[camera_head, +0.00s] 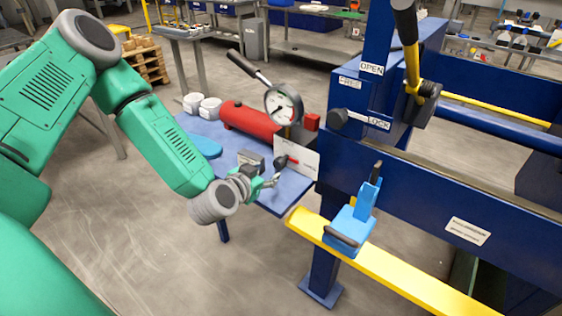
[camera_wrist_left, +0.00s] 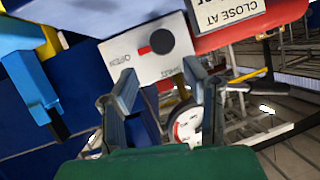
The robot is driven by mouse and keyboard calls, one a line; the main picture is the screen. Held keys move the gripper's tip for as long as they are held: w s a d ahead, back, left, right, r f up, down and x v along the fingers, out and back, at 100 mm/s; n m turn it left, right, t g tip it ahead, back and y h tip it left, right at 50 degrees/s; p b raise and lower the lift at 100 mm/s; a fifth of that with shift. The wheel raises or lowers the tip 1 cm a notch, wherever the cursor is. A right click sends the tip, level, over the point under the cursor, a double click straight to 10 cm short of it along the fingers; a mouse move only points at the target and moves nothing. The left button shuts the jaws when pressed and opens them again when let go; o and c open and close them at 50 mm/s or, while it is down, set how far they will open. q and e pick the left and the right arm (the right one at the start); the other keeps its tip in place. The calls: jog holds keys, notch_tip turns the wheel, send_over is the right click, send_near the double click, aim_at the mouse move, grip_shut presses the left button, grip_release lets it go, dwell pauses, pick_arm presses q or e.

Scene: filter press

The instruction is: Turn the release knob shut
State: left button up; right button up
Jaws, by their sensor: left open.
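The release knob (camera_head: 281,161) is dark and round, set against a white plate (camera_head: 304,158) at the edge of the blue table. In the left wrist view the knob (camera_wrist_left: 162,41) is a dark disc with a red mark on its left side, on the white plate (camera_wrist_left: 130,58); the printed words appear upside down. My left gripper (camera_head: 274,181) is open and empty, just in front of and below the knob in the head view. In the wrist view its fingers (camera_wrist_left: 161,80) stand apart, with the knob beyond their tips. My right gripper is not in view.
A red cylinder (camera_head: 248,121) with a pressure gauge (camera_head: 284,107) and pump handle stands behind the knob. A blue clamp-like block (camera_head: 349,228) sits on the yellow bar (camera_head: 410,277) to the right. The blue press frame (camera_head: 425,188) fills the right side.

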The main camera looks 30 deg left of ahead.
aim_at(278, 165)
pick_arm(q)
jog(key=x, duration=1)
jog(key=shift+a+f, duration=0.15)
jog(key=shift+a, duration=0.1)
jog(key=shift+d, duration=0.1)
jog(key=shift+d, duration=0.1)
grip_shut()
